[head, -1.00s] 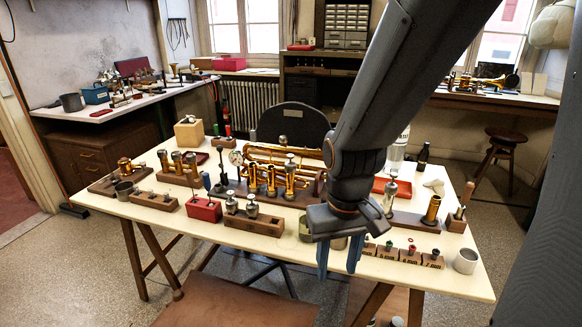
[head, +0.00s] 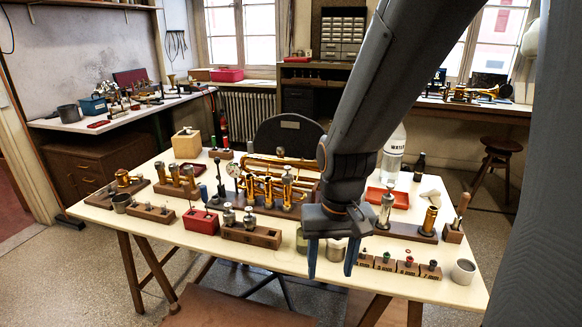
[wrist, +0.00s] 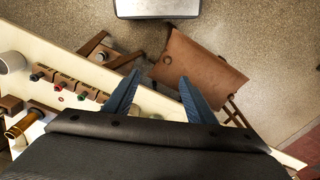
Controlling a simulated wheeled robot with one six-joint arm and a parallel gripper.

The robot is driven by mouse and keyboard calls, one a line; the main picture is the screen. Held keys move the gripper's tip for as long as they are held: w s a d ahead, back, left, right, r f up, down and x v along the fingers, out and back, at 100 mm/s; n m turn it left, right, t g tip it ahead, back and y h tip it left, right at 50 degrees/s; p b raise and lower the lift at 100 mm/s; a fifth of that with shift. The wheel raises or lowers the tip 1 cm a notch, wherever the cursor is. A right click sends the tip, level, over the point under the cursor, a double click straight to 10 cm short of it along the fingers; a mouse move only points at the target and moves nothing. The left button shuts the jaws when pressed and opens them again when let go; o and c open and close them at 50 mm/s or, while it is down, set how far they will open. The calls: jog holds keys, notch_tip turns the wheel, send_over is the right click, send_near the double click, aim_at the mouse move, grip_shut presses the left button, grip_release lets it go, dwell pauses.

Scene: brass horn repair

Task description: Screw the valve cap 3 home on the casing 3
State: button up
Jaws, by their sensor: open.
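The brass horn (head: 262,166) lies in a stand towards the back of the workbench, with several upright gold valve casings. The rightmost casing (head: 287,192), likely casing 3, has a silver piece on top (head: 287,171); I cannot tell whether that is valve cap 3 or how far it is turned.
Small labelled wooden blocks (head: 408,268) and a metal cup (head: 463,271) stand at the bench's right front. A water bottle (head: 395,150) stands behind my arm. A red box (head: 201,221) is left of the knobbed parts. A brown stool (wrist: 195,75) is below the edge.

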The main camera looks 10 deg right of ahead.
jog(key=w+r+m+t+p, duration=0.1)
jog(key=w+r+m+p, duration=0.15)
jog(key=w+m, duration=0.5)
jog(key=w+r+m+p, duration=0.25)
jog(key=w+m, duration=0.25)
jog(key=w, duration=0.5)
notch_tip(320, 180, up, 3)
jog(key=m+t+y+p, duration=0.2)
jog(key=m+p, duration=0.2)
jog(key=m, duration=1.2)
send_over(290, 169)
jog(key=s+d, duration=0.1)
jog(key=s, duration=0.1)
jog(key=shift+d, duration=0.1)
jog(key=shift+p+x, duration=0.85)
jog(key=shift+x, duration=3)
jog(key=shift+w, duration=0.1)
jog(key=c, duration=1.1)
jog(key=o, duration=1.1)
jog(key=shift+r, duration=0.15)
